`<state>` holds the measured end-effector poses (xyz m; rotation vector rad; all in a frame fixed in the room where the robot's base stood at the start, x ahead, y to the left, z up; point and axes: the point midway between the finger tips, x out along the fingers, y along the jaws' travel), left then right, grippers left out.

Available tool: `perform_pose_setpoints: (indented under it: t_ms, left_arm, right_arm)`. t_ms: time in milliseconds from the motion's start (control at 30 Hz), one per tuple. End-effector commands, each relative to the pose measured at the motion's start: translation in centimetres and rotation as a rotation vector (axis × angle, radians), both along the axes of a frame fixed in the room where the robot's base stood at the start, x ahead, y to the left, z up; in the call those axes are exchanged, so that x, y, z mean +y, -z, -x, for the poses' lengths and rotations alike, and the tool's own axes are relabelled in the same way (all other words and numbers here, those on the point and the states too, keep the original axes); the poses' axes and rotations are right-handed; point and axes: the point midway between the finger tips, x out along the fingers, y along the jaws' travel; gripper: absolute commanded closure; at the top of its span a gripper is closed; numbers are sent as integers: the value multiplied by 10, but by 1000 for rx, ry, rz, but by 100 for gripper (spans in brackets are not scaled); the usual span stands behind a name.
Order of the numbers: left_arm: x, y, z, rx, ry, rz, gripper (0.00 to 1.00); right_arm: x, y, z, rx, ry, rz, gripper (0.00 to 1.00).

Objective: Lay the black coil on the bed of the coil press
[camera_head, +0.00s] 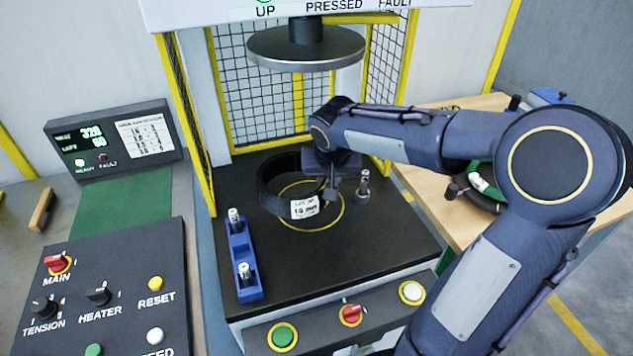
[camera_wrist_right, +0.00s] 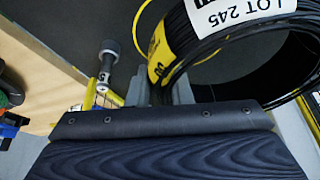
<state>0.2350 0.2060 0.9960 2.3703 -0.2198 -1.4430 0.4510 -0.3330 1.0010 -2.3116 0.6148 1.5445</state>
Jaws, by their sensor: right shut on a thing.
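The black coil (camera_head: 270,193) with a white label is over the black bed (camera_head: 350,262) of the coil press. It covers the left part of the yellow ring (camera_head: 335,221) marked there. I cannot tell whether it touches the bed. My right gripper (camera_head: 331,186) is shut on the coil's right side. In the right wrist view the coil (camera_wrist_right: 205,50) shows a yellow band and a "LOT 245" label, with the right gripper's fingers (camera_wrist_right: 165,92) at its near edge. My left gripper is in neither view.
The round press plate (camera_head: 305,48) hangs above the bed. A blue holder (camera_head: 243,262) with two metal pins stands at the bed's left, and a grey post (camera_head: 363,190) at its right. A wooden table (camera_head: 425,185) with a dark green coil is on the right. Control panels fill the left.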

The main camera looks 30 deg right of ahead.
Motion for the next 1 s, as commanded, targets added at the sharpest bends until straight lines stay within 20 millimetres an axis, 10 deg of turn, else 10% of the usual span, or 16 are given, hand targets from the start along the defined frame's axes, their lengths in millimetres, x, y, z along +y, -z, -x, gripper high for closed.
perform_pose_setpoints:
  t_ms: [367, 1000]
  left_arm:
    - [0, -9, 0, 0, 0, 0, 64]
    - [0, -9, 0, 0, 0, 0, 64]
  right_arm:
    - [-44, 47, -27, -6, 1, -1, 100]
    - [-55, 94, -34, -10, 0, -1, 100]
